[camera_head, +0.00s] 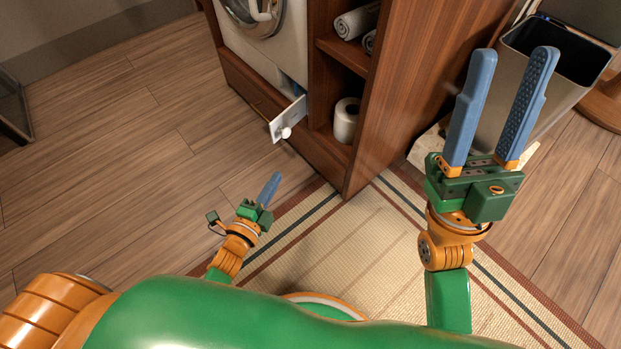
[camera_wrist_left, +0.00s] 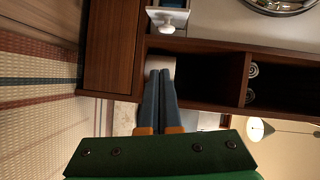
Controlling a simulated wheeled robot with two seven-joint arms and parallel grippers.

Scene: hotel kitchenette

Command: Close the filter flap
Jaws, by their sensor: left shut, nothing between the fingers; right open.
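The filter flap (camera_head: 289,119) is a small white panel with a round knob, at the lower right of the white washing machine (camera_head: 270,40). It stands open, swung out from the machine's front. It also shows at the top of the left wrist view (camera_wrist_left: 167,18), with the knob towards the camera. My left gripper (camera_head: 270,188) is shut and empty, low in front of the cabinet and apart from the flap. Its blue fingers (camera_wrist_left: 158,95) are together in the left wrist view. My right gripper (camera_head: 510,100) is open and empty at the right, near the bin.
A wooden cabinet (camera_head: 385,100) surrounds the machine, with rolled towels (camera_head: 357,20) and a paper roll (camera_head: 346,119) on its shelves. A metal bin (camera_head: 560,60) stands at the right. A striped rug (camera_head: 340,235) lies in front.

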